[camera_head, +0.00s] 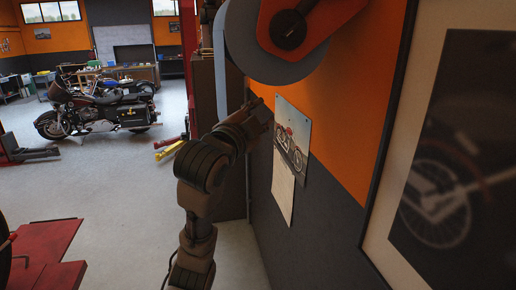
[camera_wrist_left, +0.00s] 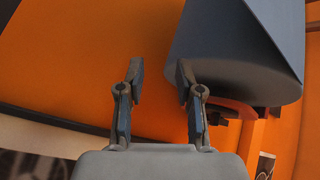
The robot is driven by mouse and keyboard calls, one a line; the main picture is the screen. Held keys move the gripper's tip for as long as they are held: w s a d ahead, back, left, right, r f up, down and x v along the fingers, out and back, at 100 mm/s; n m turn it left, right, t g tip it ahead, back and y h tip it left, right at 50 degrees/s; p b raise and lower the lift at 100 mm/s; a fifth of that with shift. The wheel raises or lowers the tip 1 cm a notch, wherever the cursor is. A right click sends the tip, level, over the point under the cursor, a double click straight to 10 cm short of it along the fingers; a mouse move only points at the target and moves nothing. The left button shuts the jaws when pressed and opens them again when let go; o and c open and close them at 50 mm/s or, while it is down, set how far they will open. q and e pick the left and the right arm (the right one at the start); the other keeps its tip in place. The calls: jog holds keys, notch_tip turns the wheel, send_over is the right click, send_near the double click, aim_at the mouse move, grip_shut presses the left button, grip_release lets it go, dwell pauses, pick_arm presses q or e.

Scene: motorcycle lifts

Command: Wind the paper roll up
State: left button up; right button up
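The blue-grey paper roll (camera_head: 258,52) is on a red wall holder (camera_head: 312,25) at the top of the head view. A strip of its paper (camera_head: 220,70) hangs down at its left side. My left gripper (camera_head: 256,108) is raised just below the roll, with its fingertips hard to make out there. In the left wrist view the gripper (camera_wrist_left: 160,72) is open with nothing between its fingers. The roll (camera_wrist_left: 230,72) is at the right there, and the right finger overlaps its edge; I cannot tell whether they touch. My right gripper is not in view.
A motorcycle poster (camera_head: 291,140) is on the orange and grey wall beside my left gripper. A large framed picture (camera_head: 440,150) fills the right. A motorcycle (camera_head: 97,108) and red lift parts (camera_head: 45,250) are at the left, with open grey floor (camera_head: 110,185) between.

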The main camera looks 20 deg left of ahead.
pick_arm(q)
jog(key=w+a+f+n+g+y, duration=0.1)
jog(key=w+a+f+n, duration=0.1)
jog(key=w+f, duration=0.7)
notch_tip(320, 180, down, 3)
jog(key=shift+w+a+f+g, duration=0.2)
jog(key=shift+a+g, duration=0.1)
jog(key=shift+g, duration=0.1)
jog(key=shift+d, duration=0.1)
